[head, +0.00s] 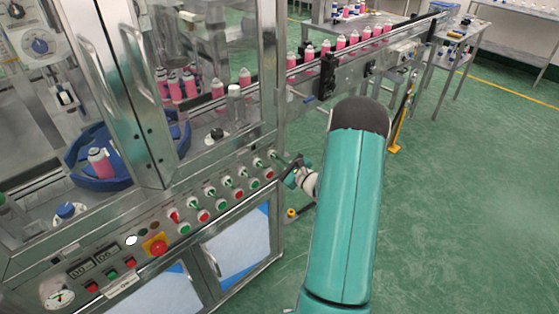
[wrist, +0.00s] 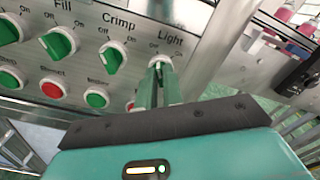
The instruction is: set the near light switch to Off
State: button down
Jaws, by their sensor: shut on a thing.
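The light switch (wrist: 162,61) is a round white-rimmed rotary knob under the label "Light", at the right end of the top row on the machine's panel. My gripper (wrist: 160,72) is at this knob, its fingers close together and shut on the knob's handle. The fingers cover most of the handle, so I cannot tell which way it points. In the head view my gripper (head: 291,172) reaches the right end of the sloping control panel (head: 135,222); the light switch there is mostly hidden by it.
Crimp (wrist: 113,56) and Fill (wrist: 60,42) knobs stand close to the left of my gripper. Red and green buttons, including a green one (wrist: 97,98), sit below. A metal frame post (wrist: 215,45) rises to the right. Green floor (head: 450,200) is clear at right.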

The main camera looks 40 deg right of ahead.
jog(key=c, duration=1.5)
grip_release()
jog(key=shift+c, duration=0.2)
jog(key=shift+s, duration=0.15)
jog(key=s, duration=1.3)
jog(key=shift+s+d, duration=0.2)
jog(key=shift+s, duration=0.1)
